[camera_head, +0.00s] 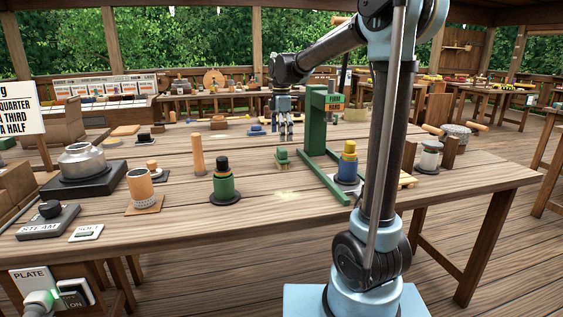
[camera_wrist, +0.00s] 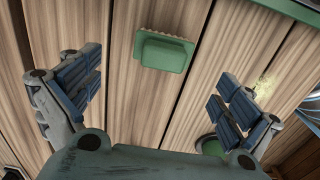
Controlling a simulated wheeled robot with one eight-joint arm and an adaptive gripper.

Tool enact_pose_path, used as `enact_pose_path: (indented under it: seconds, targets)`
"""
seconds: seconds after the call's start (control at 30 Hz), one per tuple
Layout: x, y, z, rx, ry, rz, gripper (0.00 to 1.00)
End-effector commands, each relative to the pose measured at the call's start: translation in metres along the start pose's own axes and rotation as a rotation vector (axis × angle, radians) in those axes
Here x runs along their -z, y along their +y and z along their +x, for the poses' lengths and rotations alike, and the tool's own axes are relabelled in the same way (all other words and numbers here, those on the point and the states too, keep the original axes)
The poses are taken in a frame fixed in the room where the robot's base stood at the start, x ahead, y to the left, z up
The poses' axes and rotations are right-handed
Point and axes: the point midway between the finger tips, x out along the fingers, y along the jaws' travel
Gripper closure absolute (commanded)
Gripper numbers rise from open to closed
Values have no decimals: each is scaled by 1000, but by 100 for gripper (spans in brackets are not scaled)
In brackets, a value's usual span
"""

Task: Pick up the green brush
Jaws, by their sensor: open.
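The green brush (camera_head: 282,157) is a small block with a bristled edge. It lies on the wooden table, left of a green stand. In the wrist view the brush (camera_wrist: 163,51) lies flat on the planks, ahead of and between my fingers. My gripper (camera_head: 285,130) points down from above, over or just behind the brush. In the wrist view my gripper (camera_wrist: 157,95) has its two fingers spread wide with nothing between them. It does not touch the brush. The exact height above the table is hard to tell.
A green stand (camera_head: 318,125) with a sign rises close right of the brush. A wooden cylinder (camera_head: 197,154) stands left.

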Motion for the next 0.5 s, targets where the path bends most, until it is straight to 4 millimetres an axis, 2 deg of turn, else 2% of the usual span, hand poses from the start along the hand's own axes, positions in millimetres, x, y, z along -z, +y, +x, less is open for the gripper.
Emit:
enact_pose_path:
  seconds: [0.1,0.37,0.5]
  targets:
    - [0,0,16,0,0,0,2]
    - [0,-1,31,0,0,0,2]
    - [-1,-3,48,0,0,1,2]
